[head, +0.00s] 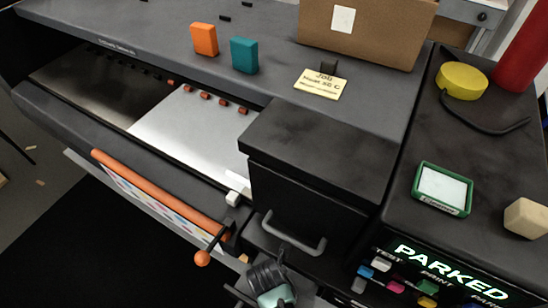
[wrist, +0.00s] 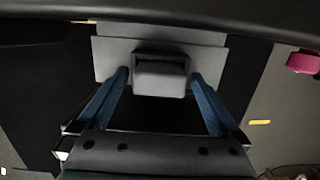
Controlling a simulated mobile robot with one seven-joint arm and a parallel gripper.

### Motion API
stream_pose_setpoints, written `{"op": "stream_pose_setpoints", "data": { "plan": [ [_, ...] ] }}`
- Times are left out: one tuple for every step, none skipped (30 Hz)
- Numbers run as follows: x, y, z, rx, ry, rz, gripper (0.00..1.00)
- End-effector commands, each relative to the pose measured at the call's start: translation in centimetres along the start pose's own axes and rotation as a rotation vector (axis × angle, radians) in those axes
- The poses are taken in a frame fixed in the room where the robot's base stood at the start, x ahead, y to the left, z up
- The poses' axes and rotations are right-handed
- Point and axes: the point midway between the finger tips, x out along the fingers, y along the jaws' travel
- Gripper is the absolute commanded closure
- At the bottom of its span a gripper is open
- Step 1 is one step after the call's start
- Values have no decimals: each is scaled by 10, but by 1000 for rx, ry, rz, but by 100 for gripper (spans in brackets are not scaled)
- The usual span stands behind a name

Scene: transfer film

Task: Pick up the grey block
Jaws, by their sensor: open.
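In the wrist view a grey block (wrist: 160,79) with a darker top part sits in front of a light grey plate (wrist: 108,60). My gripper (wrist: 159,74) is open, with one blue finger on each side of the block. A narrow gap shows beside the block at both fingertips; I cannot tell the depth between them. In the head view part of my gripper or wrist (head: 272,284) shows at the bottom edge, below the black cabinet. I cannot make out this block in the head view.
The black cabinet (head: 318,150) with its handle (head: 291,238) stands just above my gripper in the head view. An orange rail (head: 158,188) with a ball-ended lever (head: 203,258) lies to the left. A lit console (head: 440,272) is at the right. Dark floor (head: 105,255) is clear at lower left.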

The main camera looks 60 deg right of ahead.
Motion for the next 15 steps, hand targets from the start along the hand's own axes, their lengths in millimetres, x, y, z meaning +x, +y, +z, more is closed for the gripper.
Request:
{"op": "stream_pose_setpoints", "data": {
  "plan": [
    [3,0,0,0,0,1,0],
    [4,0,0,0,0,0,0],
    [5,0,0,-1,0,0,0],
    [5,0,0,-1,0,0,0],
    [5,0,0,-1,0,0,0],
    [5,0,0,-1,0,1,0],
    [5,0,0,-1,0,1,0],
    [5,0,0,-1,0,1,0],
    [5,0,0,-1,0,1,2],
    [5,0,0,-1,0,1,7],
    [5,0,0,-1,0,1,13],
    [5,0,0,-1,0,1,20],
    [5,0,0,-1,0,1,25],
    [5,0,0,-1,0,1,31],
    [5,0,0,-1,0,1,38]
  ]
}}
